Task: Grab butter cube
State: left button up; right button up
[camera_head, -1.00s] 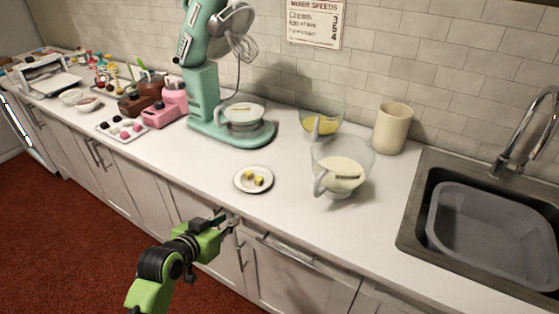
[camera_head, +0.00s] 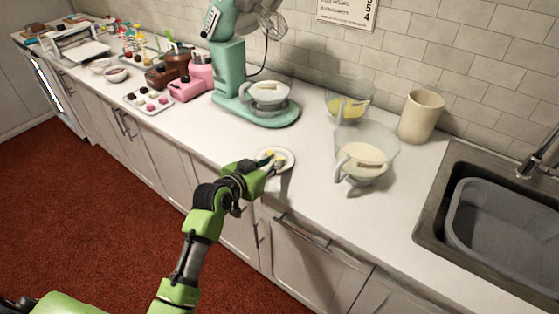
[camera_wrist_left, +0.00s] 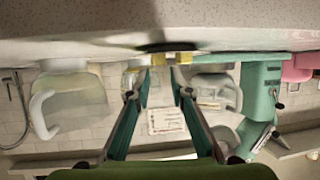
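Yellow butter cubes (camera_head: 268,154) sit on a small white plate (camera_head: 289,158) near the counter's front edge. My left gripper (camera_head: 274,163) reaches over the plate's near-left side and partly hides the cubes. In the left wrist view, which looks upside down, the two fingers of my left gripper (camera_wrist_left: 160,80) are spread with nothing between them. The butter cubes (camera_wrist_left: 184,58) show just beyond the fingertips, roughly in line with the gap. I cannot tell whether a finger touches a cube. My right gripper is not in view.
A glass jug (camera_head: 365,160) of pale contents stands right of the plate, with a yellow-filled bowl (camera_head: 348,108) behind. A green stand mixer (camera_head: 230,75) is behind the plate. A sink (camera_head: 500,215) lies at the right. Counter left of the plate is clear.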

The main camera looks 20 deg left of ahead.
pick_arm(q)
jog(key=x, duration=0.3)
jog(key=shift+w+d+f+p, duration=0.1)
jog(key=shift+w+f+p, duration=0.05)
jog(key=shift+f+p, duration=0.15)
jog(key=shift+w+f, duration=0.2)
jog(key=shift+w, duration=0.1)
jog(key=c, duration=0.4)
jog(key=shift+r, duration=0.15)
